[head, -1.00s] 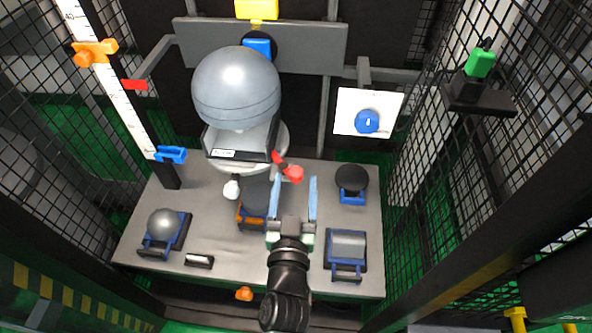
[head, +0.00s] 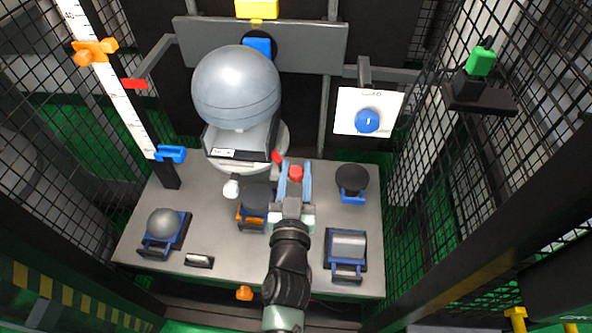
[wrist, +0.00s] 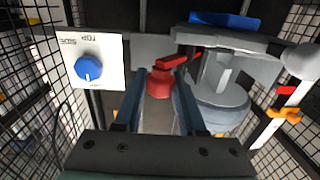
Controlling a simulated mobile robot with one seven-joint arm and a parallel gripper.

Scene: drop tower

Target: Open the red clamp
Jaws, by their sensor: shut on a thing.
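The red clamp (head: 295,172) shows as a red knob with a red lever, beside the round base under the large grey ball. In the wrist view the clamp's red knob (wrist: 159,84) sits at the far end of my fingers, with its lever reaching up and right. My gripper (head: 295,180) has its two blue fingers on either side of the knob and is shut on it. In the wrist view my gripper's fingers (wrist: 160,100) partly hide what lies below the knob.
The large grey ball (head: 236,87) rests just left of the clamp. A white panel with a blue dial (head: 367,121) stands to the right. A black disc on a blue holder (head: 351,178) and a grey block (head: 347,245) stand right of my gripper. Mesh walls close both sides.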

